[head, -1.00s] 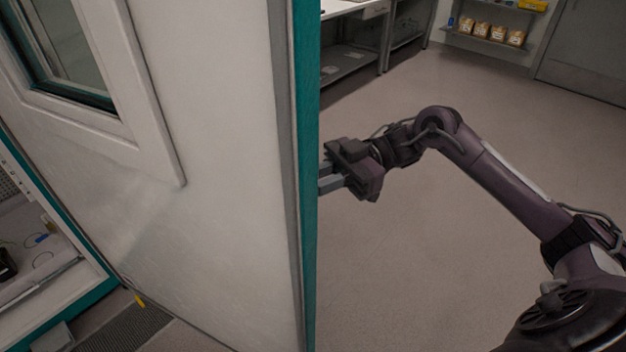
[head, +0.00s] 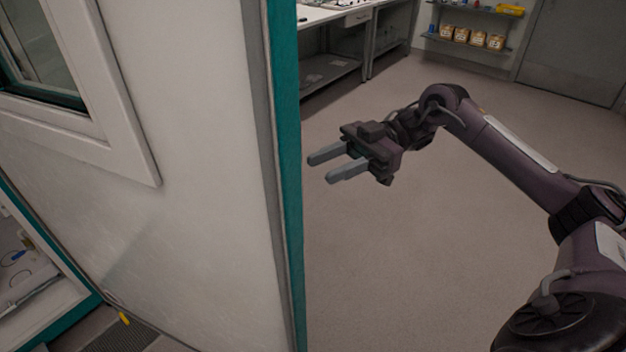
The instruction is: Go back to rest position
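My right gripper (head: 318,169) is in the head view, just right of the teal edge of a white chamber door (head: 200,200). Its two grey fingers are parallel with a gap between them, and nothing is in the gap. The fingertips point left toward the door edge and are apart from it in the picture. The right arm reaches in from the lower right, bent at the elbow. My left gripper is not in view. The door stands open and has a framed window at its upper left.
Behind the door at lower left is the chamber interior (head: 25,265) with small items. A dark floor grate (head: 125,335) lies below it. A workbench (head: 335,50) and a shelf with several boxes (head: 470,38) stand at the back. The floor (head: 420,270) around the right arm is clear.

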